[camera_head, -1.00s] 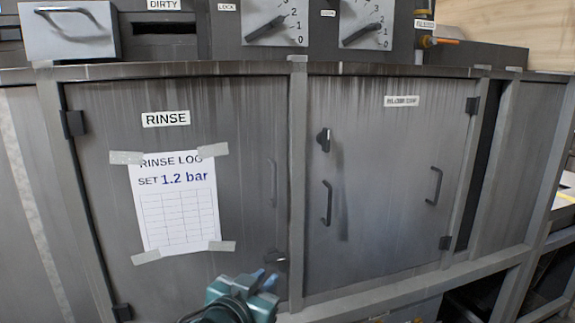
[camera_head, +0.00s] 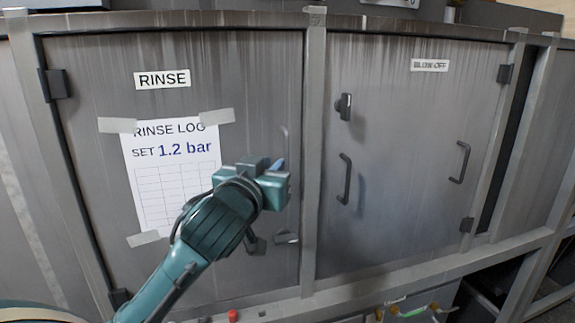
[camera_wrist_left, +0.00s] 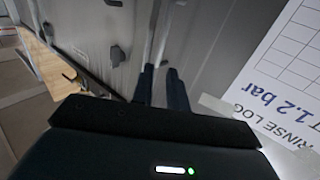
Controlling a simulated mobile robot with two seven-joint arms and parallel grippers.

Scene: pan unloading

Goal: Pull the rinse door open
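The rinse door (camera_head: 90,150) is the left grey metal door, with a RINSE label (camera_head: 162,79) and a taped log sheet (camera_head: 150,185). It looks shut in its frame. Its upright grey handle (camera_head: 284,138) is near the right edge; my gripper hides the lower part. A small dark latch (camera_head: 287,238) sits below. My left gripper (camera_head: 279,166) is in front of the handle. In the left wrist view its two dark fingers (camera_wrist_left: 162,88) are apart and point towards the door and post. I cannot tell whether the handle lies between them. My right gripper is not in view.
A frame post (camera_head: 312,150) stands right beside the rinse door. Beyond it is the blow-off door (camera_head: 400,130) with a dark knob (camera_head: 344,106) and two bar handles. The rinse door's hinges (camera_head: 55,84) are on its left. A ledge (camera_head: 400,280) runs below.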

